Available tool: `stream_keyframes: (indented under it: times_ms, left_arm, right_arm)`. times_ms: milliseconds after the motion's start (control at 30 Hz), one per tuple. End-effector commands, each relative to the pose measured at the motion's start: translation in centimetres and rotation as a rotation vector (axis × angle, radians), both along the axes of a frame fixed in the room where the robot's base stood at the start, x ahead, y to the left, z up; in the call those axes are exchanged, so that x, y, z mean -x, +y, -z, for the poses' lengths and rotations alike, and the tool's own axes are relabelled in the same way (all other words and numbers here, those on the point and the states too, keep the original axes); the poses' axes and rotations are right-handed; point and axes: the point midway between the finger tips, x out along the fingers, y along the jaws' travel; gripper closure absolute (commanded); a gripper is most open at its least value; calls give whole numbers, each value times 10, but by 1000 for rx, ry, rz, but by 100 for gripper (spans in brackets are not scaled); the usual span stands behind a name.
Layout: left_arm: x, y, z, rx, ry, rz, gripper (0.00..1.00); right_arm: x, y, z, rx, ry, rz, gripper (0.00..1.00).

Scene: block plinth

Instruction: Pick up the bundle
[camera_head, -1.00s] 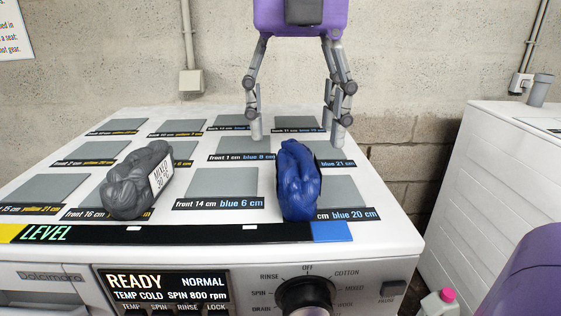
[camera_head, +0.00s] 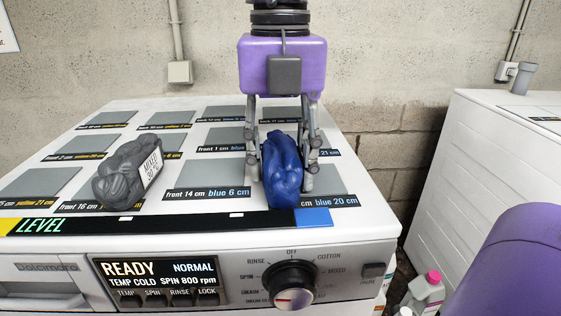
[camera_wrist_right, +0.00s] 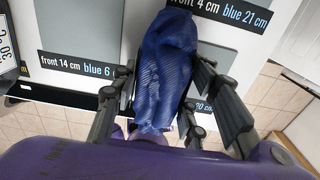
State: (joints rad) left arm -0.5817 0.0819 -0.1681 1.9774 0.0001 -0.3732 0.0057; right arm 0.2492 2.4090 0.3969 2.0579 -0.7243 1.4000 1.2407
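The blue bundle (camera_head: 283,172) lies lengthwise on the white machine top near its front right, on the plate above the "blue 20 cm" label. My right gripper (camera_head: 281,178) points down over it, one finger pair on each side, close against its sides. In the right wrist view the bundle (camera_wrist_right: 165,70) shows as ribbed blue cloth between the fingers (camera_wrist_right: 163,90). The fingers look shut on it; the exact contact is partly hidden. It still appears to rest on the top. My left gripper is not in view.
A grey bundle (camera_head: 125,172) with a white "MIXED 30" tag lies to the left. Grey plates with labels cover the machine top (camera_head: 352,222). A control panel with a dial (camera_head: 290,284) is at the front. Another white machine (camera_head: 455,165) and a pink-capped bottle (camera_head: 426,290) are at right.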

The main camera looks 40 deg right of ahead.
Motion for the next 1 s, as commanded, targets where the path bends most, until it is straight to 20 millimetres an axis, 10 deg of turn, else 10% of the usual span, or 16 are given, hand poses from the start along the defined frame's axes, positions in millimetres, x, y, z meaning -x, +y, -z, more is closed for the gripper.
stream_keyframes:
  times_ms: [200,567,1000]
  left_arm:
    - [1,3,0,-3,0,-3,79]
    - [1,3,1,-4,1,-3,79]
    - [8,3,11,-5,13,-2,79]
  right_arm:
    - [0,0,0,-1,-1,0,95]
    - [-1,0,-6,0,-4,1,95]
    - [21,35,-80,4,-6,-2,95]
